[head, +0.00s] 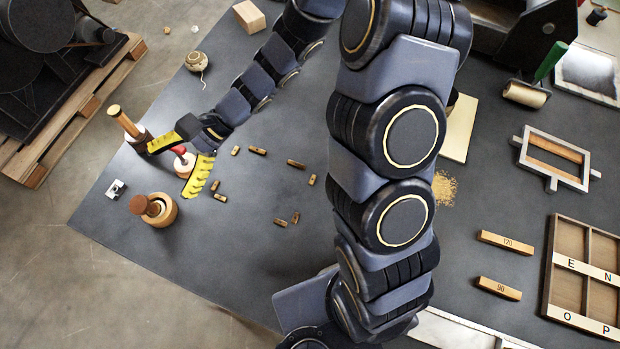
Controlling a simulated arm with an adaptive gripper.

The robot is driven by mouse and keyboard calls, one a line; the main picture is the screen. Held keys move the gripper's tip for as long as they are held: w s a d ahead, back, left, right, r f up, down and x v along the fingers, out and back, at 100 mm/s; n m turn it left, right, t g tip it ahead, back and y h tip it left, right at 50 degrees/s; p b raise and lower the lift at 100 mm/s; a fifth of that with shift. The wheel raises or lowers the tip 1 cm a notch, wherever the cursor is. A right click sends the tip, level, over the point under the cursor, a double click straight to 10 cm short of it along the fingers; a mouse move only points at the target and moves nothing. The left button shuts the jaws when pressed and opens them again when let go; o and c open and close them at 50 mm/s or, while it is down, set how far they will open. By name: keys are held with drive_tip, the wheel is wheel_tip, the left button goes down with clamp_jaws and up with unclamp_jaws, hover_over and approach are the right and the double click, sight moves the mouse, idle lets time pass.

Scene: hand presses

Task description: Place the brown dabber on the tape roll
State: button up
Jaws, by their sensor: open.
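The brown dabber (138,204) has a round brown knob. It is at a squat, tan, round piece, which looks like the tape roll (165,218). The dabber appears to stand on it, but I cannot tell whether it rests on top or inside the ring. My gripper (180,160) is open, behind and to the right of them and apart from both. Its two yellow-padded fingers are spread on either side of a red-knobbed dabber (179,150) with a pale base. I cannot tell whether they touch it.
An amber-handled dabber (122,117) stands close beside the left finger. A small metal piece (116,189) lies near the table's left edge. Several small wooden blocks (257,151) lie right of my gripper. A twine ball (196,61) sits farther back. The table's front left is clear.

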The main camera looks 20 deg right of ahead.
drive_tip(key=s+d+r+n+g+h, duration=0.2)
drive_tip(key=s+d+r+n+h, duration=0.4)
drive_tip(key=s+n, duration=0.25)
drive_tip(key=s+d+r+n+t+h, duration=0.1)
drive_tip(key=s+d+r+h, duration=0.1)
drive_tip(key=d, duration=0.5)
drive_tip(key=s+d+r+n+t+h, duration=0.1)
drive_tip(key=s+d+r+n+h, duration=0.1)
drive_tip(key=s+d, duration=0.4)
drive_tip(key=r+h, duration=0.1)
drive_tip(key=h, duration=0.1)
drive_tip(key=shift+s+d+t+h, duration=0.25)
drive_tip(key=shift+d+t+h, duration=0.05)
drive_tip(key=shift+d+h, duration=0.1)
drive_tip(key=shift+a, duration=0.1)
